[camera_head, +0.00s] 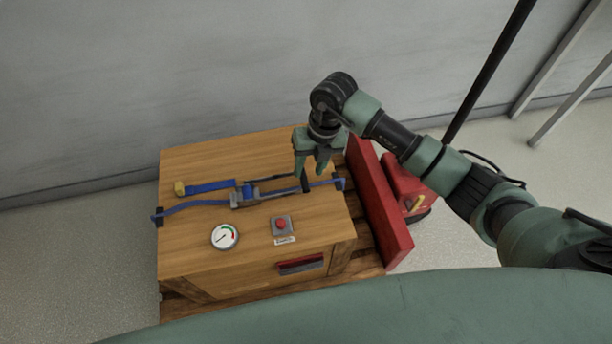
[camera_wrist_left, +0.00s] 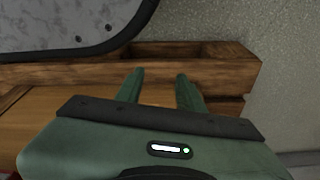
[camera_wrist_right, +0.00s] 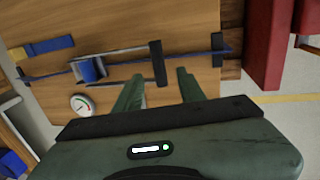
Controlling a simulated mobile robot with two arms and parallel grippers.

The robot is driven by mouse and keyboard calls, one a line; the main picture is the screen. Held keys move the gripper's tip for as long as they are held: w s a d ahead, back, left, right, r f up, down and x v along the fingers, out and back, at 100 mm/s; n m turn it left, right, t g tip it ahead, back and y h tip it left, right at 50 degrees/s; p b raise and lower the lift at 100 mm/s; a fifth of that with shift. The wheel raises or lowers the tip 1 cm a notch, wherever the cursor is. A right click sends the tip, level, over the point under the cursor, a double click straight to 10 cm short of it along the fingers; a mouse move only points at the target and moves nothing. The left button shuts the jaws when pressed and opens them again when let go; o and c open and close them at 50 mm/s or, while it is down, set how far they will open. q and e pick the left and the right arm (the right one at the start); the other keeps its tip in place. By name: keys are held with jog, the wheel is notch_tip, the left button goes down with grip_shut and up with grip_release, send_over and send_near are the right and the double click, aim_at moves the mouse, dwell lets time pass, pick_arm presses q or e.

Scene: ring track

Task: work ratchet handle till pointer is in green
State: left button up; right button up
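A blue ratchet handle with a yellow end (camera_head: 207,187) lies almost flat on the wooden crate (camera_head: 200,160), its yellow end to the left. It joins the metal ratchet (camera_head: 244,196) on the blue strap (camera_head: 183,207). The round gauge (camera_head: 225,236) has a white face with a small green part; its thin pointer looks to be at the lower left, off the green. My right gripper (camera_head: 313,172) is open and empty above the strap's right part, right of the ratchet. The right wrist view shows the handle (camera_wrist_right: 48,47) at upper left. My left gripper (camera_wrist_left: 160,76) is open and empty by a wooden edge.
A red button on a grey box (camera_head: 281,225) is right of the gauge. A black bar (camera_wrist_right: 157,62) crosses the strap near my right fingers. A red board (camera_head: 380,205) stands along the crate's right side, with a red machine (camera_head: 405,185) beyond. The wall is behind.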

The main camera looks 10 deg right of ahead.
aim_at(305, 180)
pick_arm(q)
jog(key=shift+w+r, duration=0.7)
jog(key=shift+r, duration=0.15)
pick_arm(e)
jog(key=shift+a+f, duration=0.25)
jog(key=shift+f, duration=0.8)
jog(key=shift+a+f, duration=0.2)
jog(key=shift+f, duration=0.8)
grip_shut()
